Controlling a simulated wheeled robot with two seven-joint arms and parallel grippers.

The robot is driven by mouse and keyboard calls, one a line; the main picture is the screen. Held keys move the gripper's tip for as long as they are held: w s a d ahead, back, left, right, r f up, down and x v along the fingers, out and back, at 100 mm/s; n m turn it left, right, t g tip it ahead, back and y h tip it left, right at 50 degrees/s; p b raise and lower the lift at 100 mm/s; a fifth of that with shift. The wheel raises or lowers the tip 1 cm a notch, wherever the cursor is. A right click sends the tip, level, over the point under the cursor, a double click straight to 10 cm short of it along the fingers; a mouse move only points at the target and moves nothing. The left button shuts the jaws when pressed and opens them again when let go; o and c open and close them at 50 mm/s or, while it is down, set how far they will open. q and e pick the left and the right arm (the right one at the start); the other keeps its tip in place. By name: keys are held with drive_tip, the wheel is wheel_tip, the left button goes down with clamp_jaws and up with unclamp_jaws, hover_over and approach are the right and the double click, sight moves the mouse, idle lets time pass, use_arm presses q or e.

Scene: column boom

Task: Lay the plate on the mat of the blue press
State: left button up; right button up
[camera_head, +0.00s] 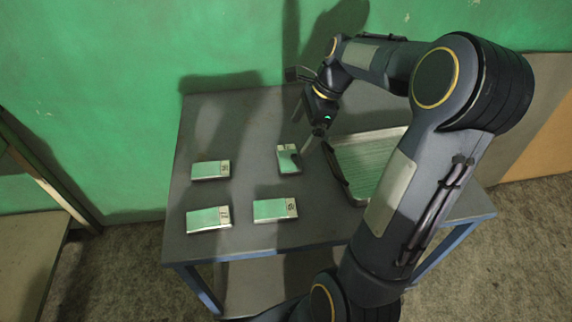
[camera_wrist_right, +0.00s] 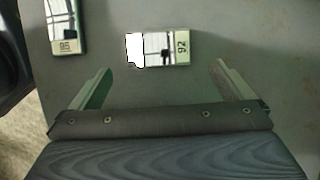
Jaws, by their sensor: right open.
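Several small shiny plates lie flat and apart on a grey table in the head view: back left (camera_head: 211,170), front left (camera_head: 208,219), front middle (camera_head: 275,210) and back middle (camera_head: 288,159). My right gripper (camera_head: 313,150) is open and empty, close by the back middle plate. In the right wrist view a plate marked 92 (camera_wrist_right: 158,48) lies beyond the open fingertips (camera_wrist_right: 162,70), untouched. Another numbered plate (camera_wrist_right: 66,25) lies at upper left. I see no blue press or its mat for sure. My left gripper is out of view.
The table has blue legs. A green wall (camera_head: 120,60) stands close behind.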

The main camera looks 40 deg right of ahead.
sight(289, 157)
drive_tip(key=x, duration=0.3)
drive_tip(key=b+x, duration=0.1)
drive_tip(key=x, duration=0.3)
drive_tip(key=shift+s+f, duration=0.15)
drive_tip(key=shift+f, duration=0.2)
drive_tip(key=shift+c, duration=0.4)
drive_tip(key=c, duration=1)
drive_tip(key=shift+c, duration=1.1)
drive_tip(key=shift+r, duration=0.15)
